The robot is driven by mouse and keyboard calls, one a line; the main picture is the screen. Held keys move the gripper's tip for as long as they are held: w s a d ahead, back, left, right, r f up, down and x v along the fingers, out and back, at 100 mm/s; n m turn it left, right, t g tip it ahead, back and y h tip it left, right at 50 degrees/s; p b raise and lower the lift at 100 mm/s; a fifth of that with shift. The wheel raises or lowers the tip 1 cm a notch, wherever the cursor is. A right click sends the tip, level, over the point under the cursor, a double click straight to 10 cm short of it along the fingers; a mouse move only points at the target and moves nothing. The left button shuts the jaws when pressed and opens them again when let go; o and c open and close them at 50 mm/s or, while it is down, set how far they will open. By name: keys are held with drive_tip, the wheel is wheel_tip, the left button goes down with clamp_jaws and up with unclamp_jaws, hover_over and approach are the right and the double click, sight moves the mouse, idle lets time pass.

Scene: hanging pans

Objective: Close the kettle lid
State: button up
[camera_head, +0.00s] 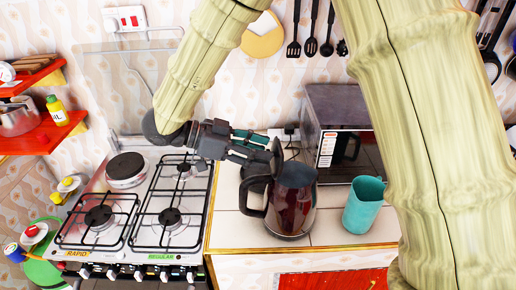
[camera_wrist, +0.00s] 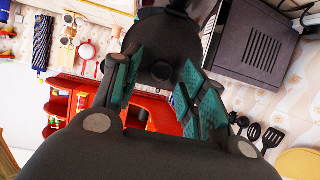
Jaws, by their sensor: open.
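The kettle (camera_head: 291,208) is dark with a reddish see-through body and stands on the tiled counter, handle to the left. Its lid (camera_head: 276,158) is raised, standing steeply at the top of the kettle. My gripper (camera_head: 262,147) reaches in from the left, its fingers open just left of the lid. In the wrist view my gripper (camera_wrist: 160,84) shows teal finger pads spread apart. A dark rounded part (camera_wrist: 158,60), apparently the lid, lies beyond and between the fingertips. Whether a finger touches the lid I cannot tell.
A gas stove (camera_head: 140,205) is left of the kettle. A teal cup (camera_head: 364,205) stands to its right, with a microwave (camera_head: 340,125) behind. Utensils (camera_head: 311,45) hang on the wall. Some counter is bare in front of the kettle.

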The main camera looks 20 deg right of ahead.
drive_tip(key=shift+w+d+f, duration=0.1)
drive_tip(key=shift+w+f, duration=0.1)
drive_tip(key=shift+s+r, duration=0.1)
drive_tip(key=shift+s, duration=0.1)
drive_tip(key=shift+c, duration=0.2)
drive_tip(key=shift+w, duration=0.1)
clamp_jaws()
